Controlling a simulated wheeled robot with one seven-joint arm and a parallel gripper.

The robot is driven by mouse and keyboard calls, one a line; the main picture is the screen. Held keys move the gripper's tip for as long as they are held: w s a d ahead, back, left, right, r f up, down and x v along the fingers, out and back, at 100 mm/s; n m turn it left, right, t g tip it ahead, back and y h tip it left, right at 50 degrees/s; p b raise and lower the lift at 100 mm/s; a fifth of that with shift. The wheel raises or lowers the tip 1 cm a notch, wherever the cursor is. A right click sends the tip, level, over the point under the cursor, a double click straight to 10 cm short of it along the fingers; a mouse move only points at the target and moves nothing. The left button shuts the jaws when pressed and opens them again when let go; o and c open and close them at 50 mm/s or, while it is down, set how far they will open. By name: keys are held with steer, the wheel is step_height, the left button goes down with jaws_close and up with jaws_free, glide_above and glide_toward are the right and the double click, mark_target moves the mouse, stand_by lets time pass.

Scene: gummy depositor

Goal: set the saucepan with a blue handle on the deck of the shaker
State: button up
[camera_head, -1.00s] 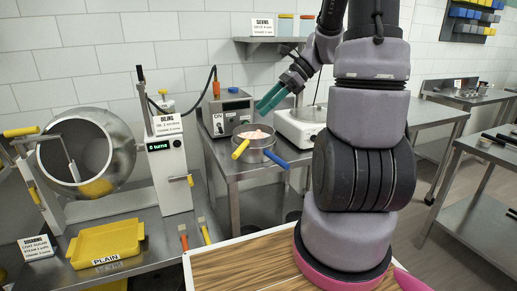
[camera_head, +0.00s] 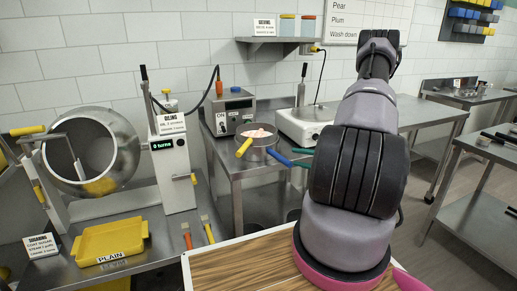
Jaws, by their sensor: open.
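A round steel saucepan (camera_head: 256,143) with pink pieces in it stands on the steel table at centre. A blue handle (camera_head: 278,158) points to the lower right. A yellow handle (camera_head: 243,148) also shows at its left side; I cannot tell whether it belongs to the same pan. My gripper (camera_head: 299,158) is open, its green fingers on either side of the blue handle's outer end. The rest of my gripper is hidden behind my arm. No deck is marked as the shaker's; the white machine with a round top (camera_head: 297,127) stands behind the pan.
A grey control box (camera_head: 229,110) stands behind the pan, with a shelf (camera_head: 275,41) above. At left are a tilted steel drum (camera_head: 115,155), a white dispenser (camera_head: 172,165) and a yellow tray (camera_head: 110,238). A wooden top (camera_head: 235,265) lies in front. Other steel tables stand at right.

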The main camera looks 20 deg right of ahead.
mark_target(279, 155)
steer(key=shift+x, duration=4.45)
steer(key=shift+s+a+f, duration=0.15)
steer(key=shift+a+f, duration=0.05)
steer(key=shift+a, duration=0.05)
jaws_close()
